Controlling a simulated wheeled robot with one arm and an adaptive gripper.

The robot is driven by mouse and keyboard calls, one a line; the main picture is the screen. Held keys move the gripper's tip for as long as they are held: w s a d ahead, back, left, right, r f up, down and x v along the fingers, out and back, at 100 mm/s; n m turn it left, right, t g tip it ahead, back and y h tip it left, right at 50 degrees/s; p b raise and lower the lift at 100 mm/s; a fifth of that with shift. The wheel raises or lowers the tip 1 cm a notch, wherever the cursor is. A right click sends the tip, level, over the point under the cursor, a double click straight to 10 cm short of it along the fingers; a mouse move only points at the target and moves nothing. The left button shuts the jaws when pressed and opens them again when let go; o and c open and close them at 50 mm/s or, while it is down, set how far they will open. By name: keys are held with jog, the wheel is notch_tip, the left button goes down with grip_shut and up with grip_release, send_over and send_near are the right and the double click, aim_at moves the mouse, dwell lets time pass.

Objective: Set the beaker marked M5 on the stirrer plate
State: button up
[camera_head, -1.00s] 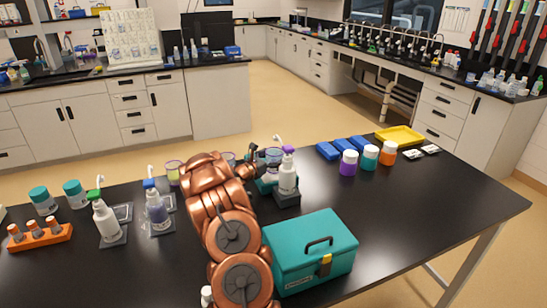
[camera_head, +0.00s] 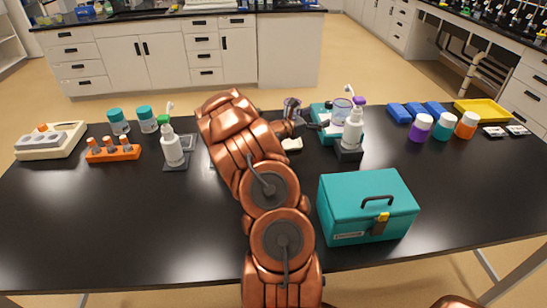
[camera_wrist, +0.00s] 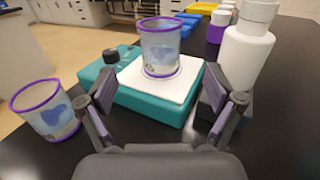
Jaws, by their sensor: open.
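A clear beaker (camera_wrist: 160,48) with a purple rim and bluish contents stands upright on the white top of the teal stirrer plate (camera_wrist: 184,84). Its mark is too small to read. In the head view this beaker (camera_head: 342,108) is on the stirrer (camera_head: 320,113), right of my arm. A second purple-rimmed beaker (camera_wrist: 45,108) stands left of the stirrer in the wrist view, outside my left finger. My gripper (camera_wrist: 166,96) is open and empty, its fingers spread short of the stirrer beaker, apart from it. In the head view my arm partly hides the table behind it.
A white wash bottle (camera_head: 353,128) stands in front of the stirrer, close to my right finger in the wrist view (camera_wrist: 246,52). A teal box (camera_head: 345,215) sits nearer. Several capped jars and a yellow tray (camera_head: 485,110) are right. An orange rack (camera_head: 112,153) is left.

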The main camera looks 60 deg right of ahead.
jog(key=s+a+r+m+g+y, duration=0.1)
jog(key=a+r+m+y, duration=0.15)
jog(key=a, duration=0.35)
jog(key=s+a+r+m+y, duration=0.1)
jog(key=a+r+m, duration=0.3)
jog(key=a, duration=0.3)
jog(key=s+a+r+m+g+y, duration=0.1)
jog(key=s+a+r+m+y, duration=0.15)
jog(key=a, duration=0.35)
jog(key=a+f+m+t+y, duration=0.1)
jog(key=a+y, duration=0.1)
jog(key=a, duration=0.7)
jog(key=a+f+m+t+y, duration=0.1)
jog(key=a+t+y, duration=0.1)
jog(key=a, duration=0.7)
jog(key=s+a+f+m+t+y, duration=0.1)
jog(key=a+m+t, duration=0.1)
jog(key=a, duration=0.7)
jog(key=shift+a+f+y, duration=0.25)
jog(key=shift+f+y, duration=0.1)
jog(key=shift+y, duration=0.05)
jog(key=s+a+t+y, duration=0.1)
jog(key=s+a+y, duration=0.1)
jog(key=a, duration=0.7)
jog(key=s+a+f+t+y, duration=0.1)
jog(key=s+a+y, duration=0.1)
jog(key=a, duration=0.7)
jog(key=shift+s+t+y, duration=0.2)
jog(key=shift+t+y, duration=0.1)
jog(key=shift+f, duration=0.1)
